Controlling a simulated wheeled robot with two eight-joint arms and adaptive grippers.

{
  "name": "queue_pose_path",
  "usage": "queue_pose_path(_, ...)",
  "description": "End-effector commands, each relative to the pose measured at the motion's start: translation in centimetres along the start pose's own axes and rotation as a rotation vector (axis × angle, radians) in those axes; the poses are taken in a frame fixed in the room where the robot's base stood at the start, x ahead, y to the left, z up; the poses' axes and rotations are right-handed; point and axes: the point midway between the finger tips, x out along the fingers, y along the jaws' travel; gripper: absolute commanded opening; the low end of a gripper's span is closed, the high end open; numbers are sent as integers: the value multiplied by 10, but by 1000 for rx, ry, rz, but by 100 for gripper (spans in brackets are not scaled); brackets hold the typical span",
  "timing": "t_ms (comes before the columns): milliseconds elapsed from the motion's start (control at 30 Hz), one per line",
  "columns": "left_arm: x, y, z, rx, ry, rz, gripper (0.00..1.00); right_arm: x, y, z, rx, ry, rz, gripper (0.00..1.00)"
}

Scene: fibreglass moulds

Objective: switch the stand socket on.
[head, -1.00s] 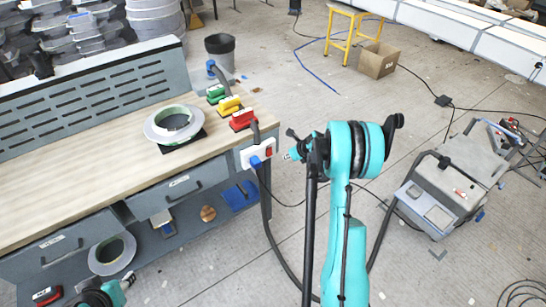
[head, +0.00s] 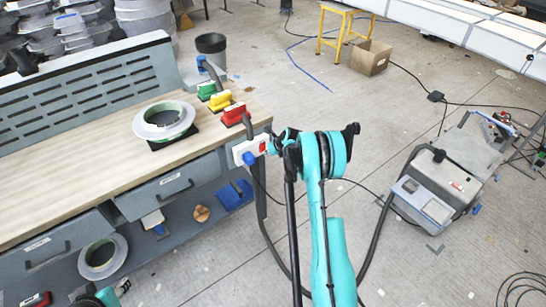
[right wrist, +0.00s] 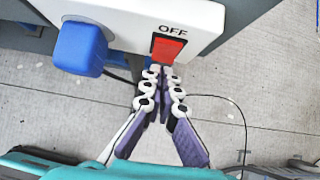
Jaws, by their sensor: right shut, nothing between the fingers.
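The stand socket (head: 241,154) is a white block on the bench's right end. It also shows in the right wrist view (right wrist: 205,14), with a blue plug (right wrist: 80,47) in its left part. Its red rocker switch (right wrist: 169,48) is at the right, under the word OFF. My right gripper (right wrist: 162,70) is shut and empty, its fingertips at the switch's lower edge. I cannot tell if they touch it. In the head view the right gripper (head: 273,147) is beside the switch. My left gripper (head: 122,287) shows only partly at the bottom left.
The wooden bench (head: 60,190) carries a pale ring (head: 140,122) and green, yellow and red-handled tools near the socket. A black cable hangs below the socket. A grey machine (head: 435,190) stands at the right. The floor between is mostly clear.

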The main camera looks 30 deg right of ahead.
Motion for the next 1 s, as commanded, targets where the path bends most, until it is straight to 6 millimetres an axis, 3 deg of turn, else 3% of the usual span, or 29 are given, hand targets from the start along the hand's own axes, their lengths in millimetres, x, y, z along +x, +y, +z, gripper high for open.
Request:
queue_pose_path(567, 8, 0, 6, 0, 0, 0, 40, 14, 0, 7, -1, 0, 0, 0)
queue_pose_path(1000, 3, 0, 2, 0, 0, 0, 40, 5, 0, 13, 0, -2, -1, 0)
